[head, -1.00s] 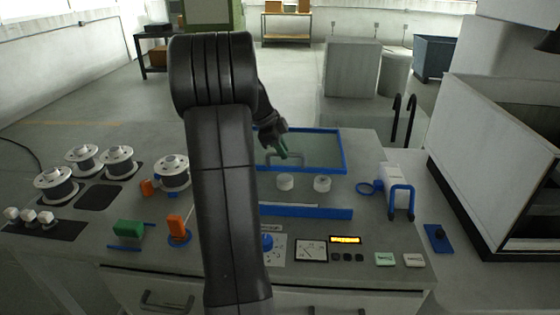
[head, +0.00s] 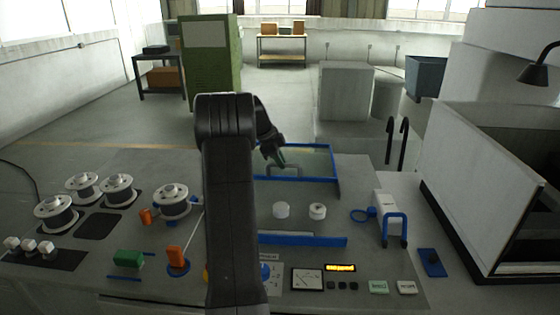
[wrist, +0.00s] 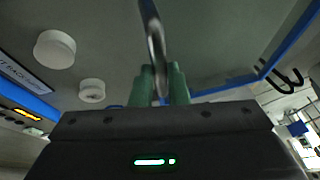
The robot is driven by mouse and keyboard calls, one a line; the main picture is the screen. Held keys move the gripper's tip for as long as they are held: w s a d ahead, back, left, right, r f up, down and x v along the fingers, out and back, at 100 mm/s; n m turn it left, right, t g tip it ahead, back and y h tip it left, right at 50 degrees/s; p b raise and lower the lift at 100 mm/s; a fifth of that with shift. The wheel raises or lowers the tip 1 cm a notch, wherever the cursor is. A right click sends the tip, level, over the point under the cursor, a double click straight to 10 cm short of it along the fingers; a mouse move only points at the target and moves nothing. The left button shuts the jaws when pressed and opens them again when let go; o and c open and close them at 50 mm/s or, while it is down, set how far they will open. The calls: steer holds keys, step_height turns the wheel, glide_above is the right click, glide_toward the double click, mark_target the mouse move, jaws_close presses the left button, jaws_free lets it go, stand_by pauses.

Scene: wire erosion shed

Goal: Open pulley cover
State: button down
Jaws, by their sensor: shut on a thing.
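The pulley cover (head: 315,162) is a see-through panel with a blue frame at the back of the machine top in the head view. It stands tilted up, its lower edge clear of the two white pulleys. A grey bar handle (head: 297,168) is on it and also shows in the wrist view (wrist: 151,25). My gripper (head: 279,161) is at the handle; its green fingers (wrist: 160,80) are shut on the bar in the wrist view. The pulleys (head: 281,210) (head: 317,211) sit uncovered in front of the cover. My arm hides the cover's left part.
Several wire spools (head: 118,188) stand on the left of the machine top. A blue bar (head: 315,240) and a control panel with a yellow display (head: 341,268) lie in front of the pulleys.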

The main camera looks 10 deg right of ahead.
steer(key=shift+w+r, duration=0.15)
steer(key=shift+r, duration=0.05)
steer(key=c, duration=1.7)
jaws_free()
steer(key=o, duration=0.3)
steer(key=shift+w+d+f, duration=0.1)
steer(key=shift+w+f, duration=0.05)
steer(key=b+v, duration=0.1)
steer(key=v, duration=1.3)
steer(key=shift+f, duration=0.2)
steer(key=p+x, duration=0.1)
steer(key=x, duration=1.2)
steer(key=shift+d+f, duration=0.2)
steer(key=shift+f, duration=0.15)
steer(key=shift+s+a, duration=0.1)
steer(key=shift+s, duration=0.15)
